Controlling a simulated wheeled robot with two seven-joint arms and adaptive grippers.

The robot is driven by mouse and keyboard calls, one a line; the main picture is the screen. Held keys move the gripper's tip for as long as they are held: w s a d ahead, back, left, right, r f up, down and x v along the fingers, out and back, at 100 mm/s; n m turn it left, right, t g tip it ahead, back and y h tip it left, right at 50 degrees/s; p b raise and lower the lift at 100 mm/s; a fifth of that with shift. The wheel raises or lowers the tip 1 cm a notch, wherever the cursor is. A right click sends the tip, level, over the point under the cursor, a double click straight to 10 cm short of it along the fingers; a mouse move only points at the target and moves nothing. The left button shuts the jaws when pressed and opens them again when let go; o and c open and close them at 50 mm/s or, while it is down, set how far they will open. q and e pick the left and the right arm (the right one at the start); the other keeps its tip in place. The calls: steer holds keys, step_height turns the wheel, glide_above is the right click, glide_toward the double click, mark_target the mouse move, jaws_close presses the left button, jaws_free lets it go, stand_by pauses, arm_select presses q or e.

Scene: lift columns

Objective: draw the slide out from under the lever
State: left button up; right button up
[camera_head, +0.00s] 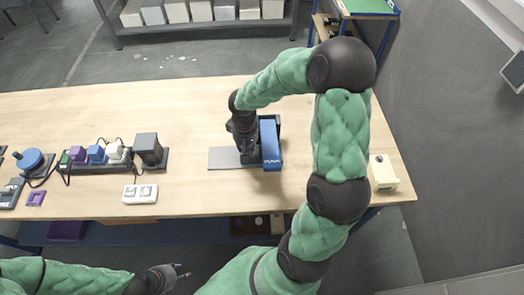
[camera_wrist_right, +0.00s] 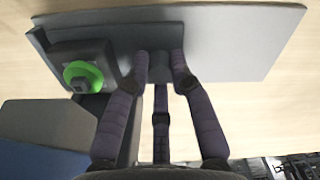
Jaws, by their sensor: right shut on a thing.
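The blue lever (camera_head: 270,143) lies lengthwise over a dark base at the middle of the table; its blue side also shows at the lower left of the right wrist view (camera_wrist_right: 30,160). A flat grey plate (camera_head: 222,158) extends left from under it and shows in the right wrist view (camera_wrist_right: 245,40). My right gripper (camera_head: 245,152) is beside the lever's left side, its fingers shut around a dark knob (camera_wrist_right: 160,66) over the plate. The fingers partly hide the knob; I cannot tell where the slide's edges are. My left gripper (camera_head: 181,272) is empty with fingers apart, off the table's front edge.
A green ring (camera_wrist_right: 82,75) sits on the dark base near the knob. A white switch box (camera_head: 140,194), a row of plugs and a dark box (camera_head: 149,149) stand left. A cream box (camera_head: 382,172) stands right. The table behind the lever is clear.

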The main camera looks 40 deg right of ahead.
steer(key=shift+w+a+b, duration=0.2)
steer(key=shift+w+a, duration=1.45)
steer(key=shift+a, duration=0.3)
steer(key=shift+w+a+b, duration=0.2)
steer(key=shift+w+a, duration=1.4)
steer(key=shift+a, duration=0.3)
steer(key=o, duration=0.9)
steer(key=shift+r, duration=0.15)
steer(key=shift+r+p, duration=2.15)
steer(key=shift+r, duration=0.7)
